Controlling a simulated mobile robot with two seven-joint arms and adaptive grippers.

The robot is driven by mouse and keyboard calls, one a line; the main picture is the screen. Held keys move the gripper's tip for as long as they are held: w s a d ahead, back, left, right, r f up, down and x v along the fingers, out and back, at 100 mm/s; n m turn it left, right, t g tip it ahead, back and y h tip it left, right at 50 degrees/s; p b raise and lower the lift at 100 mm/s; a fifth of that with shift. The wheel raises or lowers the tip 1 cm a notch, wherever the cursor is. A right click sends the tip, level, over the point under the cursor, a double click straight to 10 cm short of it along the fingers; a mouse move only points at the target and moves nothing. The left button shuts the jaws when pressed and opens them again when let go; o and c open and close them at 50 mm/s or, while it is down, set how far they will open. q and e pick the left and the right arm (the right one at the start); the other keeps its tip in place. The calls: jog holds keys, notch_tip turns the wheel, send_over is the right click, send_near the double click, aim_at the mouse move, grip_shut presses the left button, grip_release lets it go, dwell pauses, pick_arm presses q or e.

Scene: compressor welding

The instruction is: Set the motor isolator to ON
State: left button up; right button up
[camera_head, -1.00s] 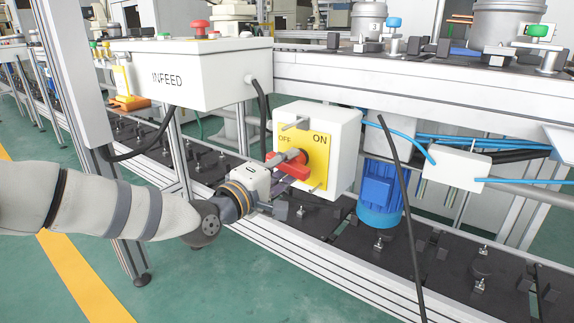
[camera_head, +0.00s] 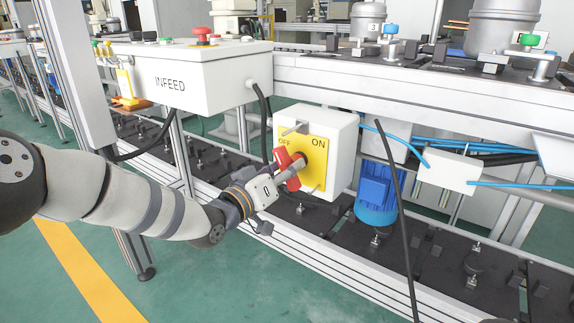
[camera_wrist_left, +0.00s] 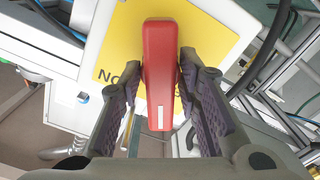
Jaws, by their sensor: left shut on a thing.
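The motor isolator (camera_head: 343,150) is a white box with a yellow plate (camera_head: 318,165) marked OFF on the left and ON on the right. Its red handle (camera_head: 282,157) stands steeply in the head view, its upper end below the OFF word. My left gripper (camera_head: 288,173) is in front of the plate, shut on the handle. In the left wrist view the red handle (camera_wrist_left: 160,60) lies between both fingers, with a white mark near its lower end. The ON word shows upside down beside it; the other lettering is mostly hidden. My right gripper is not in view.
The INFEED box (camera_head: 195,80) with a red button (camera_head: 204,34) is up to the left. A blue motor (camera_head: 377,190) stands right of the isolator. A silver rail (camera_head: 300,254) runs below.

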pick_arm(q)
jog(key=m+p, duration=0.1)
jog(key=m, duration=0.4)
jog(key=shift+p, duration=0.4)
jog(key=shift+m, duration=0.4)
jog(key=o, duration=0.9)
jog(key=v, duration=1.2)
